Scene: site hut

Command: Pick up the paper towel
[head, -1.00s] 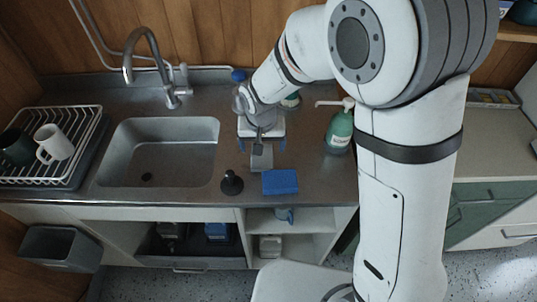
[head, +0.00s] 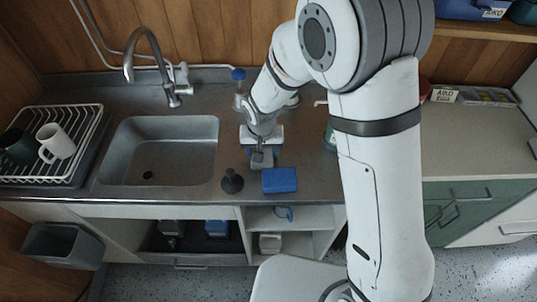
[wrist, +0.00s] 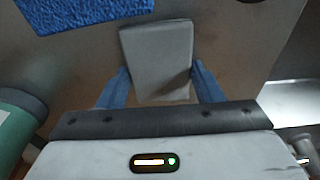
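No paper towel roll or sheet can be made out for certain. A small grey, block-like thing (wrist: 157,55) lies on the steel counter in the wrist view, between the two blue fingers of my gripper (wrist: 160,75). The fingers stand apart on either side of it. Whether they touch it is hard to tell. In the head view the grey thing (head: 262,160) is just below my gripper (head: 262,148), which partly covers it.
A blue sponge (head: 279,181) lies just in front and right, and a black-handled stopper-like thing (head: 232,183) is at left. A sink (head: 160,150) and a dish rack (head: 88,150) are further left. A blue-capped bottle (head: 238,76) stands behind. A green bottle (wrist: 12,125) is nearby.

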